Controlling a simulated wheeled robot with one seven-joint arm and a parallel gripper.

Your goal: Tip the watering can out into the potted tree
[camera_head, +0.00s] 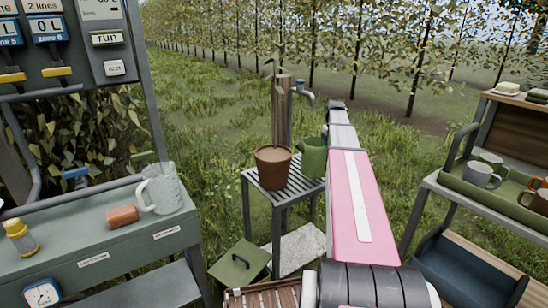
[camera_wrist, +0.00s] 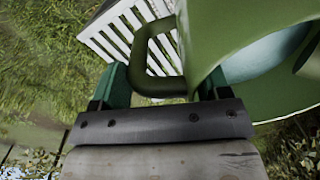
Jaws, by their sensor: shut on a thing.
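The green watering can (camera_head: 313,158) is beside the brown pot of the potted tree (camera_head: 272,170), at the right of a slatted metal stand (camera_head: 252,180). The can looks roughly upright; I cannot tell whether its base touches the slats. A thin sapling rises from the pot's soil. In the wrist view, the can's body (camera_wrist: 222,35) fills the upper right and its dark green handle (camera_wrist: 150,86) lies between the fingers of my gripper (camera_wrist: 165,88). My gripper is shut on the can. The can's spout and contents are not clearly visible.
A tap (camera_head: 302,92) on a wooden post stands behind the pot. A left bench (camera_head: 120,235) holds a clear jug (camera_head: 163,188), an orange block (camera_head: 122,215) and a yellow bottle (camera_head: 20,237). A right rack carries a mug tray (camera_head: 470,190). A green lid-like board (camera_head: 240,262) lies low in front.

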